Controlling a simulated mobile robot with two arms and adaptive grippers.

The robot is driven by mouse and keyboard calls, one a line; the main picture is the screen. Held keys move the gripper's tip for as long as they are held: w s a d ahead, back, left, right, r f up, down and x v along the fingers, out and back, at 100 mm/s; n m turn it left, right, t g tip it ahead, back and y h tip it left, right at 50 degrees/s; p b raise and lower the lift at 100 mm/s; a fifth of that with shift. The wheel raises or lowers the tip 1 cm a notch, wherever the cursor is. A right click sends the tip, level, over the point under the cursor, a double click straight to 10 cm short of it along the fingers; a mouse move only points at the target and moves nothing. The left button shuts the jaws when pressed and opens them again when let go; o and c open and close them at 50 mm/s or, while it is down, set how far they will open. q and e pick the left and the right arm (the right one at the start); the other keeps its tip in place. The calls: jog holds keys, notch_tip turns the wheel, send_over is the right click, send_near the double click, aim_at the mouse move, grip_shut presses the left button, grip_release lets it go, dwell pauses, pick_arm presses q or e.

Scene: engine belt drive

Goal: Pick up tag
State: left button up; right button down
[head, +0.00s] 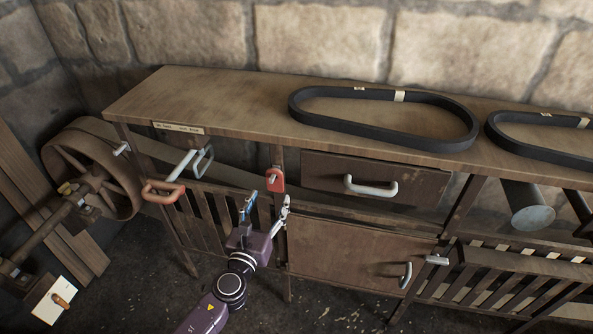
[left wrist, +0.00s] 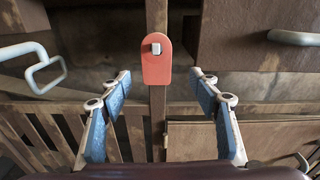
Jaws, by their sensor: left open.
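The red tag (head: 275,181) hangs on a small pale peg on a wooden upright at the front of the workbench (head: 240,98). In the left wrist view the tag (left wrist: 156,72) is near the upper middle, with the peg showing through its top. My left gripper (head: 266,207) is open and empty, just below and in front of the tag. In the left wrist view its two blue-padded fingers (left wrist: 159,88) stand to either side of the tag's lower part, with clear gaps. Whether the fingertips reach the tag's depth is unclear. My right gripper is not in view.
Two black belts (head: 385,142) lie on the bench top. A drawer handle (head: 370,188) projects right of the tag; a lever with a red grip (head: 163,191) projects to the left. A large wheel (head: 105,180) stands far left. A white card (head: 54,300) is at lower left.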

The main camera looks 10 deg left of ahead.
aim_at(275, 178)
pick_arm(q)
jog(key=shift+m, duration=0.3)
jog(key=w, duration=0.2)
jog(key=w+r, duration=0.1)
jog(key=w, duration=0.4)
jog(key=shift+w+a+r, duration=0.15)
jog(key=shift+w+r, duration=0.1)
jog(key=shift+w, duration=0.25)
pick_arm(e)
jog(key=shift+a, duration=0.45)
pick_arm(q)
jog(key=shift+c, duration=0.3)
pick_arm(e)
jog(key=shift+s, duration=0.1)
pick_arm(q)
jog(key=c, duration=1)
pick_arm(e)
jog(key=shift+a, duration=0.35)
